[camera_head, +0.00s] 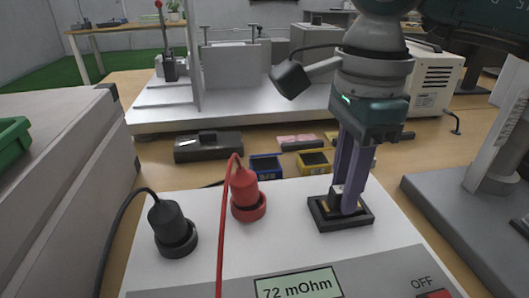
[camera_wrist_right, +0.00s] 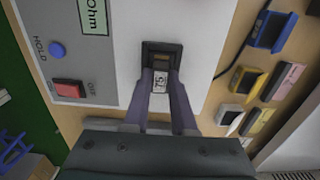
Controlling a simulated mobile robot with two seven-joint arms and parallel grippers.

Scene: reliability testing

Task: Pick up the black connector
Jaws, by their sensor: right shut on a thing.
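My right gripper (camera_head: 346,205) comes down from above on the right side of the white meter (camera_head: 285,235). Its two purple fingers are shut on a small piece with a white label (camera_wrist_right: 159,82) that reads 75. The piece sits at a square black socket (camera_head: 323,217); the socket also shows in the right wrist view (camera_wrist_right: 162,48). A black connector (camera_head: 168,222) with a black cable stands upright in a round black jack at the meter's left, apart from the gripper. My left gripper is not in view.
A red connector (camera_head: 245,192) with a red cable stands between the black connector and my gripper. The meter's display (camera_head: 298,285) reads 72 mOhm. Behind the meter are blue (camera_head: 266,167) and yellow (camera_head: 313,163) bins and a dark box (camera_head: 208,147). A grey cabinet stands at left.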

